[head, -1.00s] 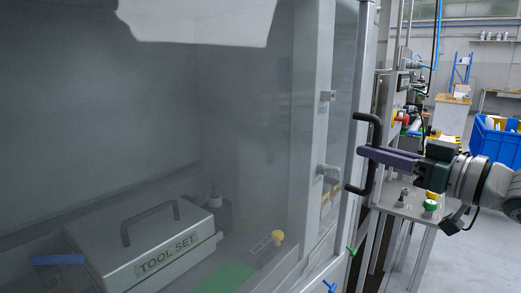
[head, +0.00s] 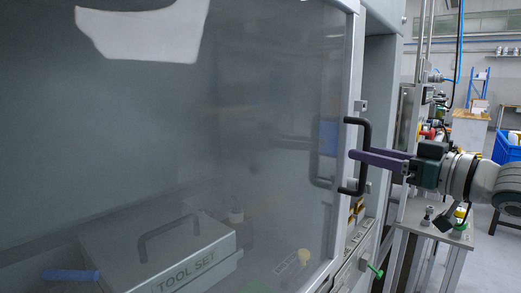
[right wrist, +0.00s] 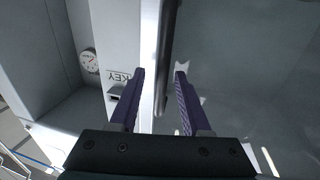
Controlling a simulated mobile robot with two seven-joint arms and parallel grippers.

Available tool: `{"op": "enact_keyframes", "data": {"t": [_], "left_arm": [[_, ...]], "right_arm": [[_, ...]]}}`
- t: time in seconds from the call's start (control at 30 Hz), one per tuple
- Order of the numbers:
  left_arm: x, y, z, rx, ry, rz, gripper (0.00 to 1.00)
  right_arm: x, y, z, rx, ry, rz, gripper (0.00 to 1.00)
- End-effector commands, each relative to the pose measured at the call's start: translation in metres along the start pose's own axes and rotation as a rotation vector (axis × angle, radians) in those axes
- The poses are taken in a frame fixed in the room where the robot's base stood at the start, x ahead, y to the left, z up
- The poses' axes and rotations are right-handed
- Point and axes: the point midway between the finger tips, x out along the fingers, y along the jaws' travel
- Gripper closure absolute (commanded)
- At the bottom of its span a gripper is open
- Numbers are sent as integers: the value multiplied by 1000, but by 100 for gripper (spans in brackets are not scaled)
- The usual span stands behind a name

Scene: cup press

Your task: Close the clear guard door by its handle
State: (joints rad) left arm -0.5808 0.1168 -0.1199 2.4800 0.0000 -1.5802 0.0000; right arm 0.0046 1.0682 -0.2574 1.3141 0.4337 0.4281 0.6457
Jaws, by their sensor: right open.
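The clear guard door (head: 250,150) is a large framed pane across the left and middle of the head view. Its free edge stands near the cabinet post (head: 383,130); I cannot tell whether they touch. The black bar handle (head: 364,132) is upright on that edge. My right gripper (head: 357,157) has purple fingers level with the handle's middle. In the right wrist view the open fingers (right wrist: 160,73) lie on either side of the handle (right wrist: 168,50), with space showing between them. My left gripper is not in view.
Behind the pane are a tool set box (head: 185,262) and a yellow-topped part (head: 304,256). A small table (head: 440,228) stands right of the cabinet, below my right arm. A blue bin (head: 507,148) is farther right. The wrist view shows a round dial (right wrist: 90,61).

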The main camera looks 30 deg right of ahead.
Motion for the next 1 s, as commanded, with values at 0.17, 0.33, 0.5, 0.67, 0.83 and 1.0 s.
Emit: {"op": "enact_keyframes", "data": {"t": [0.17,0.33,0.5,0.67,0.83,1.0], "left_arm": [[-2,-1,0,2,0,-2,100],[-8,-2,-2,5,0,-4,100],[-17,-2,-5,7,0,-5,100],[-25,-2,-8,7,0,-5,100],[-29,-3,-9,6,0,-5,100],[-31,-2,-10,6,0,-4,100]], "right_arm": [[-5,-1,1,2,-3,-1,53],[-22,-1,0,2,-5,-1,53],[-48,-1,0,3,-6,-1,53],[-72,0,-1,2,-5,1,53],[-91,0,0,2,-3,1,53],[-99,0,0,0,0,0,53]]}}
